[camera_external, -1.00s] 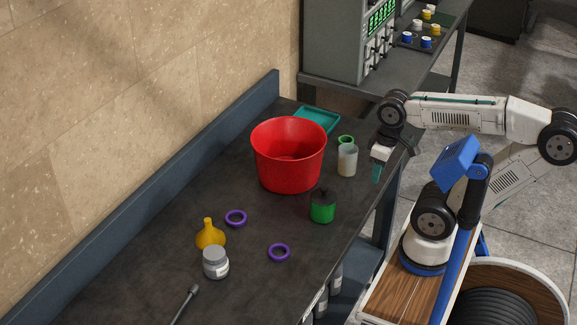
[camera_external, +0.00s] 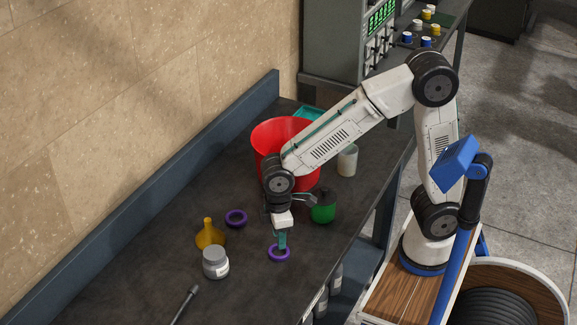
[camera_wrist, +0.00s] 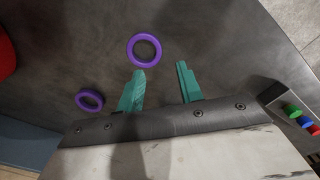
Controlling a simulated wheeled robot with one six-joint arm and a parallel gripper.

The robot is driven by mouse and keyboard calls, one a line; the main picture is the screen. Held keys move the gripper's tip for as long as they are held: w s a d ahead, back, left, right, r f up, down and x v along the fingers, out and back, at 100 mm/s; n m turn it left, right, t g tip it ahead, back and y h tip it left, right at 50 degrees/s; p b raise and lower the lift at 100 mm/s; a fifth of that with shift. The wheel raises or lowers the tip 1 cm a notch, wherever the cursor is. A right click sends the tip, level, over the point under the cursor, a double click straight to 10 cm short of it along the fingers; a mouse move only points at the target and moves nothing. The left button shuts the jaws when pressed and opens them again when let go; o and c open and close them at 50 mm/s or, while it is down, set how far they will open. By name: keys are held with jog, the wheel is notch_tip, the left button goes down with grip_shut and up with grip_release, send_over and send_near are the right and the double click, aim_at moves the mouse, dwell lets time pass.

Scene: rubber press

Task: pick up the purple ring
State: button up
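Two purple rings lie flat on the dark bench. The front ring (camera_external: 279,260) is under my gripper (camera_external: 282,248) in the external view. The other ring (camera_external: 228,218) lies farther left, by the yellow funnel. In the wrist view my gripper (camera_wrist: 160,69) is open, its two teal fingers apart with nothing between them. One ring (camera_wrist: 130,50) lies just beyond the left fingertip, off to the left of the gap. The second ring (camera_wrist: 79,98) lies farther left. I cannot tell the exact height of the fingertips above the bench.
A yellow funnel (camera_external: 210,238) and a grey jar (camera_external: 215,264) stand left of the front ring. A green bottle (camera_external: 323,210) stands close to its right. A red bucket (camera_external: 264,139) is behind, partly hidden by my arm. The white cup (camera_external: 347,161) is farther back.

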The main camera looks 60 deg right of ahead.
aim_at(282, 254)
jog(key=f, duration=0.7)
jog(key=shift+s+d+f, duration=0.2)
jog(key=shift+d+f, duration=0.15)
jog(key=shift+d, duration=0.05)
grip_shut()
